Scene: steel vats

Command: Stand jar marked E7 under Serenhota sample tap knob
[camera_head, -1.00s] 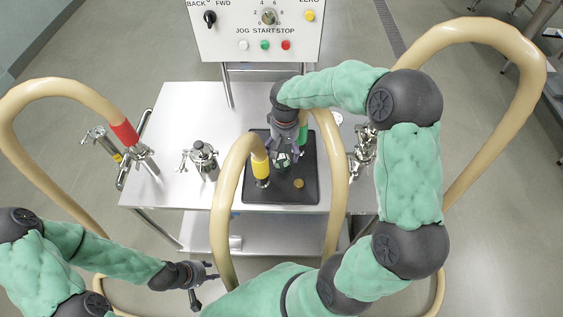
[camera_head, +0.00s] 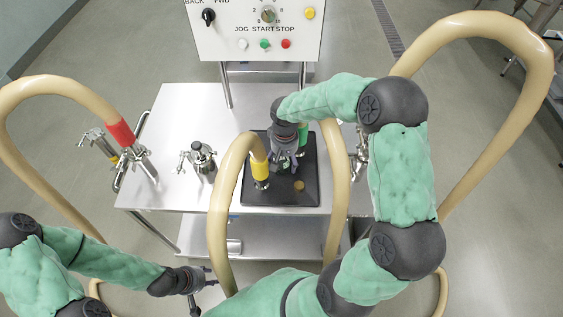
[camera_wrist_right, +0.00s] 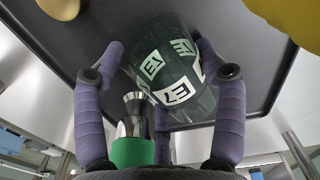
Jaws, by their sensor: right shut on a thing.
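A clear jar (camera_wrist_right: 172,62) with white E7 labels is between the fingers of my right gripper (camera_wrist_right: 165,85) in the right wrist view. That gripper is shut on it, above the dark tray (camera_head: 310,185). In the head view the right gripper (camera_head: 283,160) reaches down over the tray and mostly hides the jar. My left gripper (camera_head: 200,290) hangs empty at the lower left, away from the table, with its fingers apart. I cannot read any tap knob's name in these frames.
A yellow-collared hose (camera_head: 259,168) ends over the tray beside my right gripper. A green fitting (camera_wrist_right: 132,152) is close to the jar. A red-collared hose (camera_head: 121,133) and a steel valve (camera_head: 200,158) are at left. A control panel (camera_head: 255,30) stands behind the table.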

